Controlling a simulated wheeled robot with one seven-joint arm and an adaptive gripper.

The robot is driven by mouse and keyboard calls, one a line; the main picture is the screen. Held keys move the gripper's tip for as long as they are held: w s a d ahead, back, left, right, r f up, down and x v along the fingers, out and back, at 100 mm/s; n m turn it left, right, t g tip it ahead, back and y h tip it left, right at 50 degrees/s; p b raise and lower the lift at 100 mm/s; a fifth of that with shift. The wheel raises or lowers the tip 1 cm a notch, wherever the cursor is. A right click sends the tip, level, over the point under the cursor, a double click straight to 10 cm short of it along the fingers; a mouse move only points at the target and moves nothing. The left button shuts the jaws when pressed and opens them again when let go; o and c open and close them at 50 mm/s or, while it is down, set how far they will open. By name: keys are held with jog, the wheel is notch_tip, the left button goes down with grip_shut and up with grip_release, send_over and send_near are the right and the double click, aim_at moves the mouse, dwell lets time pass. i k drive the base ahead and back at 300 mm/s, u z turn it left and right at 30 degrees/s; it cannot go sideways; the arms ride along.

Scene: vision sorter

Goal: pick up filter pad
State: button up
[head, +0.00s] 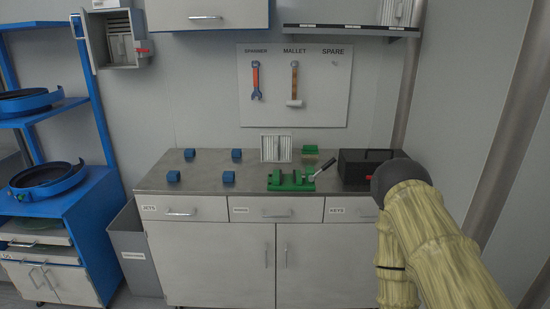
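I cannot tell for certain which thing is the filter pad. A pale ribbed panel (276,148) stands upright at the back of the counter (205,172), against the wall. Similar pale ribbed pieces show in the open wall box (119,48) at upper left and on the shelf (350,31) at upper right. A small green block (310,153) sits right of the panel on the counter. My arm, in a straw-coloured cover, bends at the right of the head view. My gripper is out of the frame.
Several blue blocks (228,177) stand on the counter's left half. A green fixture (290,181) with a black-handled lever and a black box (362,165) stand on its right. A tool board (294,85) hangs above. A grey bin (136,250) and blue rack (70,190) stand left.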

aim_at(276, 147)
jog(key=u, duration=1.05)
jog(key=i, duration=1.5)
jog(key=z, duration=0.75)
